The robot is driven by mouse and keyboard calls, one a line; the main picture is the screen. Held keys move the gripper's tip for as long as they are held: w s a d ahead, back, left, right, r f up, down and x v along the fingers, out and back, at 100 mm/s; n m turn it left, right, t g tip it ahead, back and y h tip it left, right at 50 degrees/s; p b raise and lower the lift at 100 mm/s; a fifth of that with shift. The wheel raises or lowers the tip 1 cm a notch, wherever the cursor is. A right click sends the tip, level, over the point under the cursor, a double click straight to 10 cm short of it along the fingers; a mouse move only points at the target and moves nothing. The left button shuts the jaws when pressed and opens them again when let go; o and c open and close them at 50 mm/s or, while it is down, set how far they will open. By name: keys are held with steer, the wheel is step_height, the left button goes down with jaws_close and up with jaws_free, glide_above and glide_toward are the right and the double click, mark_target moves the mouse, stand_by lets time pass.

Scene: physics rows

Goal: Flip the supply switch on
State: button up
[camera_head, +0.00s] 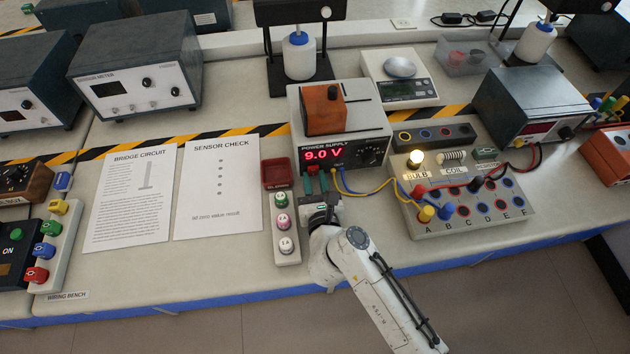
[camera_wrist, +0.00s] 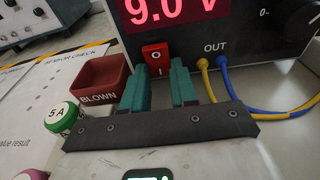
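The power supply (camera_head: 362,118) stands at the back of the bench, its red display (camera_head: 325,153) lit at 9.0 V. Its red rocker switch (camera_wrist: 156,55), marked O above and I below, is on the front panel under the display in the wrist view. Which half is pressed in, I cannot tell. The bulb (camera_head: 416,157) glows.
Yellow and blue leads (camera_wrist: 222,85) run from OUT, just right of my gripper, to the terminal board (camera_head: 470,222). A red BLOWN tray (camera_wrist: 103,80) and a holder with several fuses (camera_head: 285,235) stand to the left. Paper sheets (camera_head: 218,190) lie farther left.

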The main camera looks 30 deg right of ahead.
steer(key=o, duration=0.5)
steer(key=shift+c, duration=0.2)
steer(key=b+v, duration=0.1)
steer(key=v, duration=0.9)
steer(key=shift+s+a, duration=0.15)
steer(key=shift+s, duration=0.25)
